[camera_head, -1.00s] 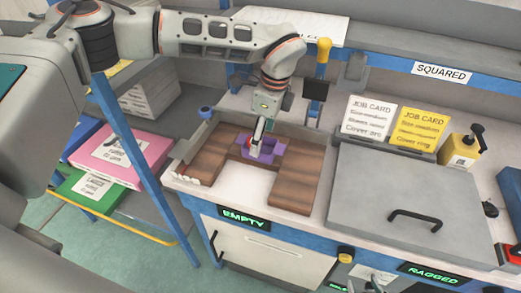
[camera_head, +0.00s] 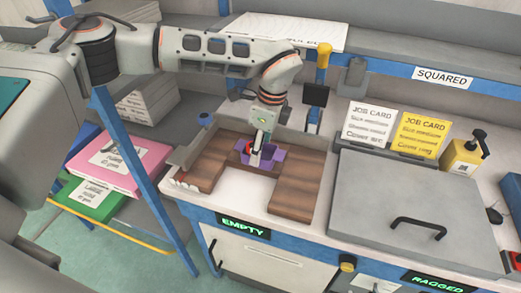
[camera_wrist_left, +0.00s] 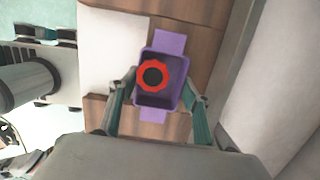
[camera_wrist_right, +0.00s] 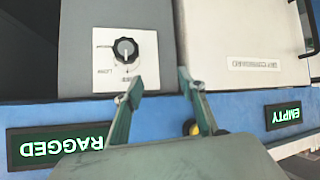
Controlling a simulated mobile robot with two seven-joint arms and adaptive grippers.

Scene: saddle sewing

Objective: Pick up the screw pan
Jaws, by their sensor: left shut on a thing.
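The purple screw pan (camera_head: 271,153) is a small square-sided tray with a flat tab at each of two opposite ends. It sits at the gap in the brown wooden board (camera_head: 297,183) on the bench. In the left wrist view the pan (camera_wrist_left: 171,98) holds a red ring with a black centre (camera_wrist_left: 153,76). My left gripper (camera_head: 256,152) reaches down to the pan from above. Its fingers close on opposite sides of the pan in the left wrist view. I cannot tell whether the pan is clear of the surface. My right gripper (camera_wrist_right: 160,84) is open and empty before the bench front.
A grey lidded box (camera_head: 420,210) with a black handle stands right of the board. Job cards (camera_head: 366,125) and a yellow bottle (camera_head: 464,155) stand behind it. A blue post (camera_head: 140,180) and pink box (camera_head: 122,165) are at left.

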